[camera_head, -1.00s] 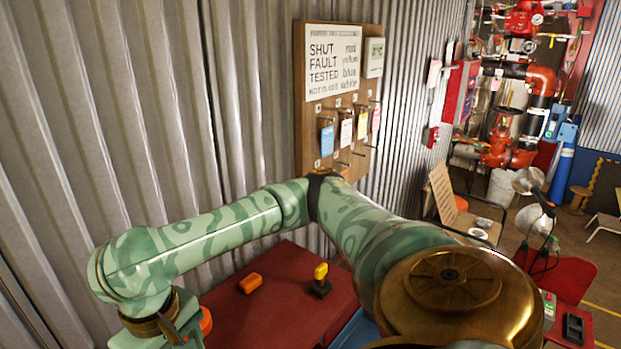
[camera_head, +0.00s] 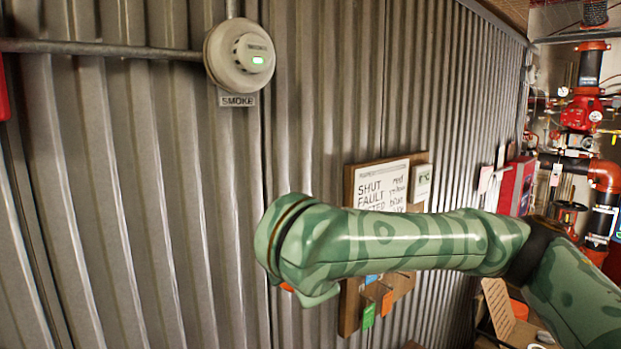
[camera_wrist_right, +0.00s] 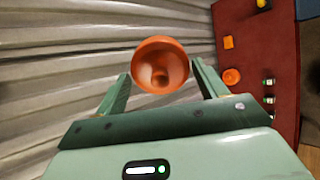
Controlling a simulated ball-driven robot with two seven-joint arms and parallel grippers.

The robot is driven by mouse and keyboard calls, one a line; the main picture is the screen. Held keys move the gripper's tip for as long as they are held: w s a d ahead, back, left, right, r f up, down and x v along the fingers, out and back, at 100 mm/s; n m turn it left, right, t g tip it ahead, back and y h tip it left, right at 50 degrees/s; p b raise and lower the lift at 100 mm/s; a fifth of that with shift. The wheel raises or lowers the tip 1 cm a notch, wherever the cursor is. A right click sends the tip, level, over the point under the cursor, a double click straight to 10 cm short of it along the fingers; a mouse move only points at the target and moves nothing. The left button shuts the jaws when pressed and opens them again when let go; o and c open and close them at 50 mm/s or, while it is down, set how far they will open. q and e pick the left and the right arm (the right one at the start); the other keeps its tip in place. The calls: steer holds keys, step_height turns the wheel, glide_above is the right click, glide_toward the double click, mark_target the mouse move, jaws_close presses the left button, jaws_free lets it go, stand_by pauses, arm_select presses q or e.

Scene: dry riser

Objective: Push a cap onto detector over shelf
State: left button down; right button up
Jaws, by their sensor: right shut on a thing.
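The detector (camera_head: 240,56) is a round white smoke detector on the corrugated wall in the head view, with a green light and a "SMOKE" label below it. Its face is uncovered. My right gripper (camera_wrist_right: 161,84) is shut on an orange cup-shaped cap (camera_wrist_right: 160,64), its hollow side visible in the right wrist view. In the head view my right arm is below and right of the detector, apart from it; its gripper is hidden there. A red shelf-like top (camera_wrist_right: 258,50) shows at the right of the wrist view. My left gripper is not in view.
An orange block (camera_wrist_right: 228,42), another orange round piece (camera_wrist_right: 232,76) and several small items lie on the red top. A conduit (camera_head: 110,48) runs to the detector's left. A tag board (camera_head: 349,307) hangs behind my arm.

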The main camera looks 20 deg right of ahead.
mark_target(248, 55)
step_height(248, 55, up, 17)
steer(key=w+n+t+y+p, duration=0.1)
steer(key=n+t+y+p, duration=0.3)
steer(key=n+y+p, duration=0.1)
steer(key=shift+w+d+y+p, duration=0.25)
steer(key=shift+d+y+p, duration=0.1)
steer(key=shift+y+p, duration=0.2)
steer(key=r+y+p, duration=0.1)
steer(key=r, duration=0.3)
steer(key=r+n+t+p, duration=0.1)
steer(key=r+p, duration=0.1)
steer(key=r, duration=0.3)
steer(key=s+r+n+t+y+p, duration=0.1)
steer(key=r, duration=0.3)
steer(key=shift+s+d+r+y, duration=0.1)
steer(key=shift+d+r+y, duration=0.15)
steer(key=shift+d+y, duration=0.1)
steer(key=shift+c, duration=0.7)
steer(key=shift+r+t+p, duration=0.3)
steer(key=shift+r, duration=0.15)
steer(key=shift+d, duration=0.1)
steer(key=shift+m, duration=0.3)
steer(key=shift+p+x, duration=0.75)
steer(key=shift+x, duration=2.05)
steer(key=shift+f, duration=0.1)
